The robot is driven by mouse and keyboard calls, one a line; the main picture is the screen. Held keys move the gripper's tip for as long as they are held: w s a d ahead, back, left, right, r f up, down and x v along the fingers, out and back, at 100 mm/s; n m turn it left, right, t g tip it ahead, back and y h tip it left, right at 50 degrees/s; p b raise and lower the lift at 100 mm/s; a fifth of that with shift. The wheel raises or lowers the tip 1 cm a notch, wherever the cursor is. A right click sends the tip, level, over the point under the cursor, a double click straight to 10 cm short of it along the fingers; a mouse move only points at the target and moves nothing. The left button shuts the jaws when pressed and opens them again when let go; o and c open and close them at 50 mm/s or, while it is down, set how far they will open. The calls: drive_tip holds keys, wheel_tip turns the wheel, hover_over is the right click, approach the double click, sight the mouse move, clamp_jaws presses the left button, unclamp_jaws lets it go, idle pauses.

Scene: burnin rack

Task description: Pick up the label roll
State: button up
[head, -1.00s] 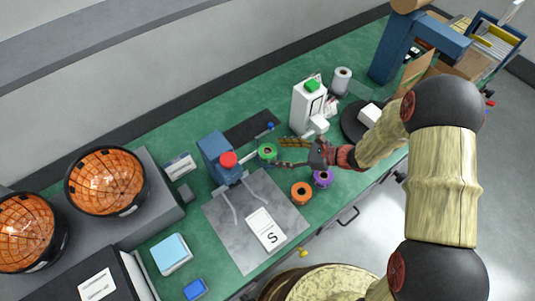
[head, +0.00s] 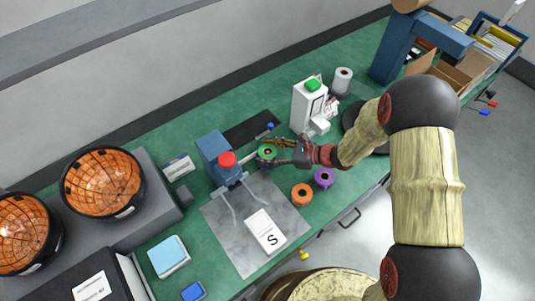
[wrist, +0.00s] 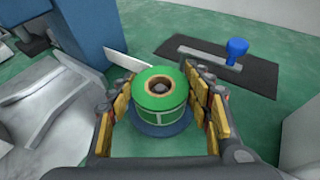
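The green label roll (wrist: 160,92) has a brown core and pale label outlines on its side. It stands upright on a dark blue round base (wrist: 158,126) on the green bench. It also shows in the head view (head: 267,153), beside the blue press. My gripper (wrist: 160,85) is open, with one yellow-padded finger on each side of the roll. The fingers reach along the roll's sides; I cannot tell whether either one touches it. In the head view my gripper (head: 279,150) comes in from the right, low over the bench.
A blue press (head: 213,150) with a red knob stands left of the roll. A dark mat (wrist: 218,66) with a blue-knobbed tool lies behind it. A white machine (head: 308,104) stands to the right. Orange (head: 302,194) and purple (head: 324,178) rolls sit near the front edge.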

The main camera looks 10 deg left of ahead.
drive_tip(key=c, duration=0.5)
drive_tip(key=shift+c, duration=0.2)
drive_tip(key=shift+r, duration=0.1)
